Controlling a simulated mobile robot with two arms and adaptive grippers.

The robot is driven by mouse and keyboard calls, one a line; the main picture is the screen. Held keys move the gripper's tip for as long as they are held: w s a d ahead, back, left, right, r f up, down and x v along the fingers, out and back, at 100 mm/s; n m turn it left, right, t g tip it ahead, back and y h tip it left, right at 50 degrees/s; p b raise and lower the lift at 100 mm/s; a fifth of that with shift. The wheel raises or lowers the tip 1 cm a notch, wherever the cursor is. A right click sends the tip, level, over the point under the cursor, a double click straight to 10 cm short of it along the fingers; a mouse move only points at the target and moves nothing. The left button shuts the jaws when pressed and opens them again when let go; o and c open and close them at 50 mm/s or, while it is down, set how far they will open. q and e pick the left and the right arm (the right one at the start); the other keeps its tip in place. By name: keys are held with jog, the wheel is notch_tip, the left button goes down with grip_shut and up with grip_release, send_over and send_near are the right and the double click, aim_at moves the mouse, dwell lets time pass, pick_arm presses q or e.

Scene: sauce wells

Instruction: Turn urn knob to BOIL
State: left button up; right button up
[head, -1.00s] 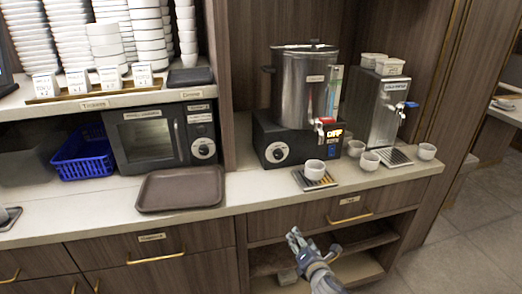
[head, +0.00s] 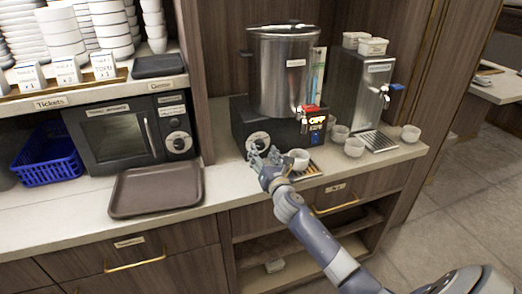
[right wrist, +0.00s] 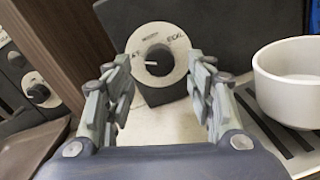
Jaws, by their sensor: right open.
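The urn (head: 283,75) is a tall steel cylinder on a black base (head: 238,125) at the back of the counter. Its knob (head: 258,141) sits on the base's front, partly behind my right gripper (head: 265,160). In the right wrist view, the knob (right wrist: 154,66) shows a pale round dial with a dark centre and a light pointer mark aimed left. BOIL seems to be printed at the dial's upper right; the other lettering is hard to read. My right gripper (right wrist: 158,90) is open and empty, its fingers short of the knob, one to each side. My left gripper is out of view.
A white cup (head: 299,159) stands on the drip tray just right of my gripper; it also shows in the right wrist view (right wrist: 296,85). Several cups stand near the steel dispenser (head: 357,90). A brown tray (head: 156,190) and black microwave (head: 125,133) are left.

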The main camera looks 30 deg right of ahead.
aim_at(260, 145)
jog(key=shift+x, duration=0.9)
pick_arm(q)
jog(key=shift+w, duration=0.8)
pick_arm(e)
jog(key=shift+w+d, duration=0.15)
jog(key=shift+w, duration=0.2)
jog(key=shift+r, duration=0.1)
jog(key=c, duration=1.1)
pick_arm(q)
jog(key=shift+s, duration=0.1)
pick_arm(e)
jog(key=shift+o, duration=0.2)
